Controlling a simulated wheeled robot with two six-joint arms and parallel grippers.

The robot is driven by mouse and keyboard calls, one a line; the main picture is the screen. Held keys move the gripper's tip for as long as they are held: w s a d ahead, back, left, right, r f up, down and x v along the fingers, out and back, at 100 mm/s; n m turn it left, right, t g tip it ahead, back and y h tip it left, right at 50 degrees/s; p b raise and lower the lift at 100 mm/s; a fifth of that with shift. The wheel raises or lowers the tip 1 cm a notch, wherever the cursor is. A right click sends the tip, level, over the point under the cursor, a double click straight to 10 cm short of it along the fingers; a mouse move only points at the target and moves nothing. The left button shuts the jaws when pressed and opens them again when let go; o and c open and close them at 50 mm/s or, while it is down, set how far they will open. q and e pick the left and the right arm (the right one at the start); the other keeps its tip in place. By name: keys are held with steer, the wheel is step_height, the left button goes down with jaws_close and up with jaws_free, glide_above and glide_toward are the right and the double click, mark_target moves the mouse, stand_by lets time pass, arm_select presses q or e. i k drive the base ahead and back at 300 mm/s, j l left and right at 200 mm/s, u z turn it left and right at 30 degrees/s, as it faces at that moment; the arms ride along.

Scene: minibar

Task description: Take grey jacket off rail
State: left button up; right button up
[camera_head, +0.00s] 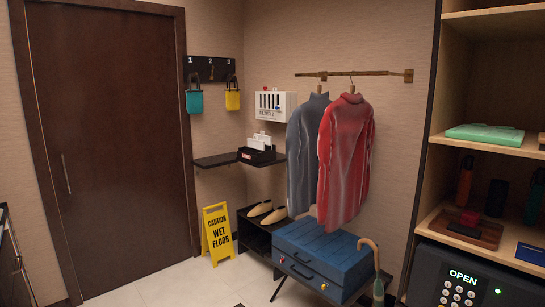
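The grey jacket (304,153) hangs on the wall-mounted rail (372,73), left of the red jacket (346,160). The red jacket covers part of its right side. Hooks at the top of both jackets meet the rail. Neither of my grippers is in the camera_head view.
A blue suitcase (325,252) lies below the jackets, with an umbrella (377,282) at its right. Shoes (267,211) sit on a low black rack to the left. A yellow wet-floor sign (217,232) stands by the door (105,140). A shelf unit (433,130) and open-marked safe (460,279) are right.

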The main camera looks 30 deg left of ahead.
mark_target(302, 162)
steer(key=u, duration=0.6)
steer(key=i+j+z, duration=0.15)
steer(key=i, duration=0.35)
steer(key=i+z, duration=0.15)
steer(key=i, duration=0.35)
